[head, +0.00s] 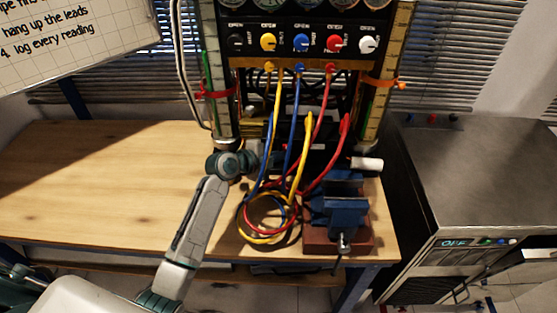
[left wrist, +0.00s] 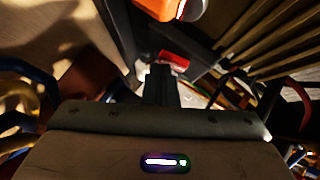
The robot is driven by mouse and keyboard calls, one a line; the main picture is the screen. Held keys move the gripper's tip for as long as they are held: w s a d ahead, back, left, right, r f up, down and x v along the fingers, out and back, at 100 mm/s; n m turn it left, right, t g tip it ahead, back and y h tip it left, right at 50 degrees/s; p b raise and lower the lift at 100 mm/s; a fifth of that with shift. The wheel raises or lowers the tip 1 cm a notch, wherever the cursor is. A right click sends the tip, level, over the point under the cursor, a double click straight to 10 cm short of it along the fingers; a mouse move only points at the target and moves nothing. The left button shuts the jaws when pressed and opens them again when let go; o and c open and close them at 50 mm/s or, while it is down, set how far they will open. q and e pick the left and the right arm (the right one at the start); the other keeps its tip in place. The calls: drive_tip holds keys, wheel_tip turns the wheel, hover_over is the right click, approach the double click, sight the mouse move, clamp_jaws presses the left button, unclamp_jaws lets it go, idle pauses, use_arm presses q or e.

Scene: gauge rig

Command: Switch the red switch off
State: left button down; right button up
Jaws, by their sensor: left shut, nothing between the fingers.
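A red knob (head: 334,43) sits on the black panel (head: 400,41) in the head view, in a row with black, yellow, blue and white ones. I cannot tell whether it is the red switch, or its setting. A small red block (left wrist: 174,60) shows just beyond my fingers in the left wrist view; I cannot tell what it is. My left gripper (head: 270,160) is low in front of the rig, behind the cables and below the panel. Its dark fingers (left wrist: 161,84) are shut and empty in the left wrist view. My right gripper is out of view.
Yellow, blue and red cables (head: 298,120) hang from the panel and coil on the wooden bench (head: 90,180). A blue vise (head: 345,215) stands right of the coil. A metal cabinet (head: 460,180) with an OFF display is at the right. The bench's left side is clear.

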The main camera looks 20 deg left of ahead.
use_arm(q)
drive_tip(key=shift+w+r+p, duration=0.15)
drive_tip(key=shift+r+p, duration=0.15)
drive_tip(key=shift+r, duration=0.55)
